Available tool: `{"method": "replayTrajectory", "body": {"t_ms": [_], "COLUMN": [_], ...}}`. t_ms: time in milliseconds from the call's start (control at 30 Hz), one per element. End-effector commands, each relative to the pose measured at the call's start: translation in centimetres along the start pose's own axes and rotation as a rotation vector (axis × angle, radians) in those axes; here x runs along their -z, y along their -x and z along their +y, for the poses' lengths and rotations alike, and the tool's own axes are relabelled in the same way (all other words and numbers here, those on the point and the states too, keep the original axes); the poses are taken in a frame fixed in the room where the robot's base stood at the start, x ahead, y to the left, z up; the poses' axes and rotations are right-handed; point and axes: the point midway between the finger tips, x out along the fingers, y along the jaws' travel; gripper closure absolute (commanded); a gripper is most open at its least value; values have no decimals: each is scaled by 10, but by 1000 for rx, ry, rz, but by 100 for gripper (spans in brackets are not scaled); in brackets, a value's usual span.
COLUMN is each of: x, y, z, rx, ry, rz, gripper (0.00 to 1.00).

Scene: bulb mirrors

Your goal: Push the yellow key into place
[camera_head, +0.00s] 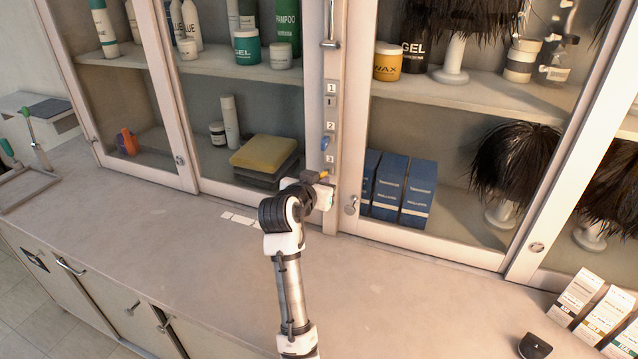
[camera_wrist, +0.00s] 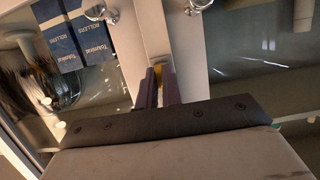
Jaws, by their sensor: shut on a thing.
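The yellow key (camera_head: 325,174) is at the lock column (camera_head: 330,125) on the post between the cabinet doors, just below the label 3. My gripper (camera_head: 320,178) is shut on it, with the fingers close to the post. In the wrist view, a bit of yellow from the key (camera_wrist: 158,69) shows between the two dark fingers (camera_wrist: 158,86). The fingers and the wrist hide most of the key and its slot. I cannot tell how deep the key sits.
A blue key (camera_head: 326,142) sits by label 2 above. Round door knobs (camera_head: 351,205) are close on the right. Glass doors flank the post, with blue boxes (camera_head: 391,186) and yellow sponges (camera_head: 264,153) behind them. The countertop (camera_head: 190,270) is mostly clear.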

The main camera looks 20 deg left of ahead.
Motion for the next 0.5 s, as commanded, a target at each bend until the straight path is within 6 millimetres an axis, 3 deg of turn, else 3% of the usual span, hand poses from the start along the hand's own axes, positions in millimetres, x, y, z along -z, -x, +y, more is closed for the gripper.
{"method": "replayTrajectory", "body": {"t_ms": [267,300,500], "x": [2,2,2], "y": [-6,-6,-6], "z": [0,0,0], "rx": [0,0,0], "ry": [-1,-1,-1], "rz": [1,1,1], "gripper": [100,92,68]}}
